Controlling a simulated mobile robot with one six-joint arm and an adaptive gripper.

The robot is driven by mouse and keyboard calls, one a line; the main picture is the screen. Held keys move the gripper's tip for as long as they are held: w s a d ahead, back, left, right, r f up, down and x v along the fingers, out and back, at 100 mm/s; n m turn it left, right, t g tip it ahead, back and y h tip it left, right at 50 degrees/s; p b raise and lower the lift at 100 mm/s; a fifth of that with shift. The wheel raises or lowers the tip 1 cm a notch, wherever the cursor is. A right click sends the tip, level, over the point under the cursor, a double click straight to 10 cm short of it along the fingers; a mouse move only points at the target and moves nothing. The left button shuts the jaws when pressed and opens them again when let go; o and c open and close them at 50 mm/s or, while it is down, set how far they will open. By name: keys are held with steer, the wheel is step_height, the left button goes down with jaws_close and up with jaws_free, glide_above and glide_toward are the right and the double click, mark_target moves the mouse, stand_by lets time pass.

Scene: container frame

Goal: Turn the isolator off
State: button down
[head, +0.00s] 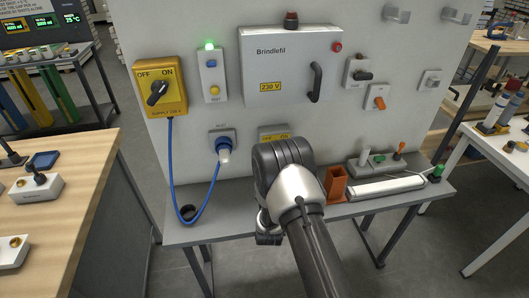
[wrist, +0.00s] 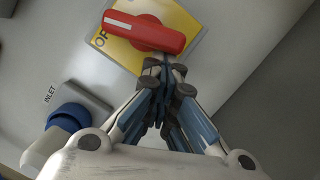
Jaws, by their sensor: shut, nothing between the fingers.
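A red rotary handle (wrist: 150,33) with a white stripe sits on a yellow plate (wrist: 187,12) in the wrist view. Part of an "OFF" label shows left of the handle. My gripper (wrist: 166,68) is shut and empty, its fingertips at the handle's lower right edge; I cannot tell whether they touch. In the head view, the plate (head: 274,131) with "OFF" and "ON" shows only its top; my arm hides the handle and fingers. A separate yellow supply box (head: 146,83) with a black OFF/ON knob is at the left.
The blue inlet (wrist: 70,118) lies left of my gripper; its plugged connector (head: 222,147) carries a blue cable. A grey cabinet (head: 280,65) is above. An orange bin (head: 337,184) and a white bar (head: 385,188) stand on the shelf to the right.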

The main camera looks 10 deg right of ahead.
steer(key=shift+d+f+b, duration=0.25)
steer(key=shift+d+b, duration=0.05)
steer(key=shift+d, duration=0.1)
stand_by(0.7)
stand_by(0.9)
